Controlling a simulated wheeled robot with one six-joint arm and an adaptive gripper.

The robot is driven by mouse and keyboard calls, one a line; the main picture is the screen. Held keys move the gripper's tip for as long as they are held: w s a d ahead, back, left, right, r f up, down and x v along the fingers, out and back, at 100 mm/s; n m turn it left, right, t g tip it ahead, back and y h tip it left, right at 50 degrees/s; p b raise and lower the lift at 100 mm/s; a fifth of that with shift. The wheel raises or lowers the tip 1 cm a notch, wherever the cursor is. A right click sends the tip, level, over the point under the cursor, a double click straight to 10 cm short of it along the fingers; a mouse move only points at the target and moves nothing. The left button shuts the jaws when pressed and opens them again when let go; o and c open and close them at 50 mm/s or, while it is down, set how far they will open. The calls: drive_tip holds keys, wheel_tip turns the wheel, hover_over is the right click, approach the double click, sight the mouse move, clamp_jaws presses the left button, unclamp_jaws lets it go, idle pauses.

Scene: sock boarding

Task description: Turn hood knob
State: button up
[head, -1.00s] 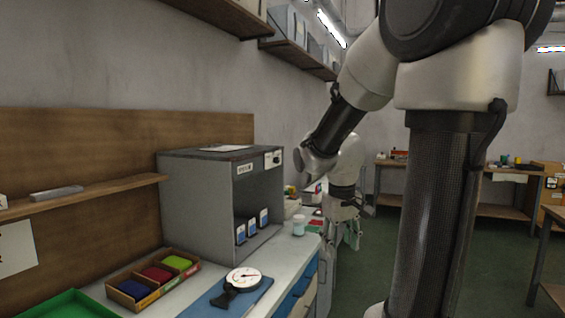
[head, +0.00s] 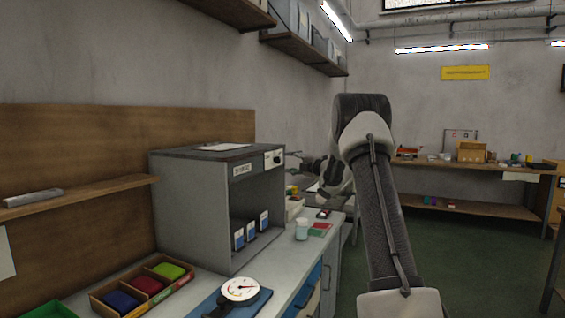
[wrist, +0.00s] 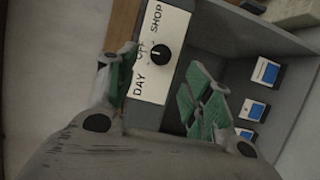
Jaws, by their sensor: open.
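The hood (head: 190,205) is a grey open-fronted box on the bench. Its black knob (head: 278,158) sits on a white label plate at the top right of its front. In the wrist view the knob (wrist: 160,55) shows close up, with the words DAY, OFF and SHOP around it. I cannot tell surely which word it points at. My gripper (wrist: 161,62) is open, with one green-padded finger on each side of the knob and no clear contact. In the head view my gripper (head: 293,158) is small and just right of the knob.
Several blue-and-white boxes (head: 251,230) stand inside the hood. A white jar (head: 302,229), a dial gauge (head: 240,289) on a blue mat and a divided tray (head: 145,286) of coloured cloths are on the bench. A wooden shelf (head: 80,192) is at the left.

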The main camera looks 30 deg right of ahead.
sight(280, 160)
drive_tip(key=x, duration=0.7)
drive_tip(key=shift+f, duration=0.15)
drive_tip(key=c, duration=1)
drive_tip(key=shift+m, duration=0.3)
drive_tip(key=m+g, duration=0.1)
drive_tip(key=m, duration=0.2)
drive_tip(key=shift+r+g, duration=0.2)
drive_tip(key=shift+g, duration=0.2)
drive_tip(key=shift+w+d+r+m+g+y, duration=0.15)
drive_tip(key=shift+m+g, duration=0.4)
drive_tip(key=shift+m, duration=0.6)
drive_tip(key=shift+s+a+f+m+g+y, duration=0.1)
drive_tip(key=shift+m+g+y, duration=0.15)
drive_tip(key=shift+m+g, duration=0.6)
drive_tip(key=shift+m+t, duration=0.3)
